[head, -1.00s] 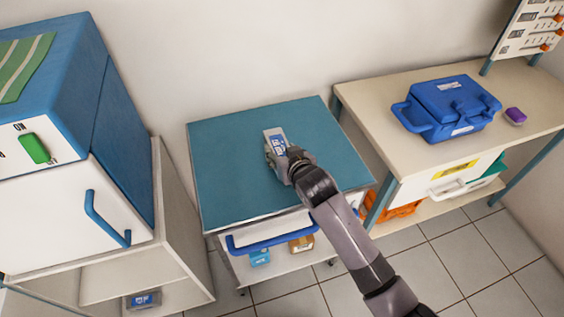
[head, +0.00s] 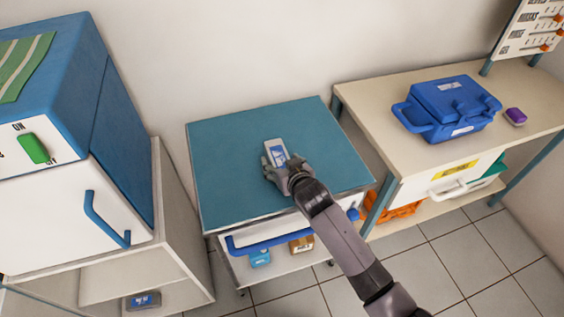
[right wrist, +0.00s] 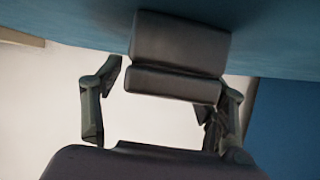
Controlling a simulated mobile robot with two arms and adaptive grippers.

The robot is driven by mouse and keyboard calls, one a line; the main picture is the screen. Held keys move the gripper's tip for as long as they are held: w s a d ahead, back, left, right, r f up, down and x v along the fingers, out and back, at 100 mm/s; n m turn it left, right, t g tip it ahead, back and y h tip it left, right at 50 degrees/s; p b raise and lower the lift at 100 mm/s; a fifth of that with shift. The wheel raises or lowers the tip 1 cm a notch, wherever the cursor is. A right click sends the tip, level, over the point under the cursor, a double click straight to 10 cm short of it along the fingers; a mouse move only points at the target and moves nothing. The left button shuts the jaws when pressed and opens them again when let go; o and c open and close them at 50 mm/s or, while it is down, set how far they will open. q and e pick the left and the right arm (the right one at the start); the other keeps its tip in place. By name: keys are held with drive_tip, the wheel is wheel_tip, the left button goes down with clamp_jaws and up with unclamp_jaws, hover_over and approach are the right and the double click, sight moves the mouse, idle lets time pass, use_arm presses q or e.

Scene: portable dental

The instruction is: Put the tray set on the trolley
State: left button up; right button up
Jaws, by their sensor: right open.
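The tray set (head: 274,153), a small grey pack with a blue and white label, lies on the teal top of the trolley (head: 225,150), near its middle. My right gripper (head: 279,172) is at the near end of the pack, its fingers spread. In the right wrist view the dark side of the tray set (right wrist: 180,50) shows against the teal top, beyond the parted fingers of the gripper (right wrist: 163,95). Whether a finger still touches it is hard to tell. My left gripper is not in view.
A blue and white cabinet (head: 125,150) stands left, with a similar labelled pack (head: 143,300) on its low shelf. A bench (head: 375,95) at right holds a blue case (head: 450,105) and a purple item (head: 515,116). The trolley top is otherwise clear.

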drive_tip(key=v, duration=1.2)
